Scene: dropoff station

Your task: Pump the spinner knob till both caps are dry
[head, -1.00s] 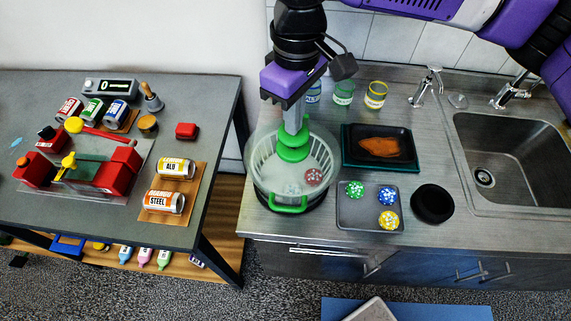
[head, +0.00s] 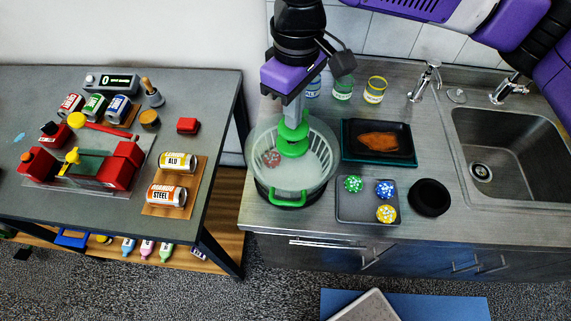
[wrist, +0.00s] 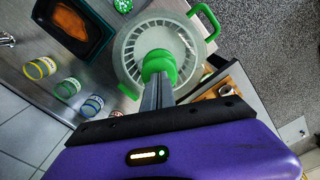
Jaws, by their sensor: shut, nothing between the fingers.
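The salad spinner (head: 322,176) stands on the steel counter, a clear bowl with a white slotted basket and a green handle at its front. Its green knob (head: 293,142) is at the top centre. My gripper (head: 294,118) is shut and empty, pointing down with its fingertips at the knob, apparently touching it. A red-and-white cap (head: 272,159) shows through the spinner at the left of the knob. A second cap inside cannot be made out. In the wrist view the knob (wrist: 158,66) is right at the fingertips of my gripper (wrist: 157,82).
A grey tray (head: 362,212) right of the spinner holds green, blue and yellow caps. A dark tray (head: 347,158) with an orange-brown piece, a black round bowl (head: 429,198), jars (head: 375,90) and a sink (head: 515,150) are nearby. A grey workbench (head: 215,120) stands left.

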